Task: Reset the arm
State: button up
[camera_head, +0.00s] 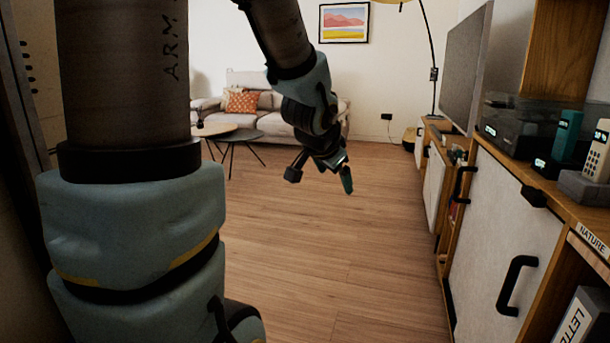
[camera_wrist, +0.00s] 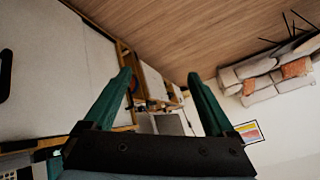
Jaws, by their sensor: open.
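My gripper (camera_head: 345,178) hangs in the air over the wooden floor in the head view, at the end of my raised and bent arm. In the wrist view my gripper (camera_wrist: 160,85) shows two green fingers spread apart with nothing between them. The space between the fingers looks toward the cabinet and the far wall. My arm's thick lower links fill the left of the head view.
A long wooden cabinet (camera_head: 508,220) with white doors and black handles runs along the right. It bears a television (camera_head: 464,75) and small devices. A sofa (camera_head: 284,117) and round tables (camera_head: 239,136) stand at the back. The middle floor (camera_head: 350,240) is clear.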

jog(key=s+a+f+n+g+y, duration=0.3)
jog(key=s+a+f+n+g, duration=0.3)
jog(key=s+a+f+n, duration=0.45)
notch_tip(320, 180, up, 24)
jog(key=s+a+m+p, duration=0.1)
jog(key=s+a+p, duration=0.1)
jog(key=p, duration=2.2)
jog(key=shift+a+r+p, duration=0.2)
jog(key=shift+a+p, duration=0.1)
jog(key=shift+a, duration=0.1)
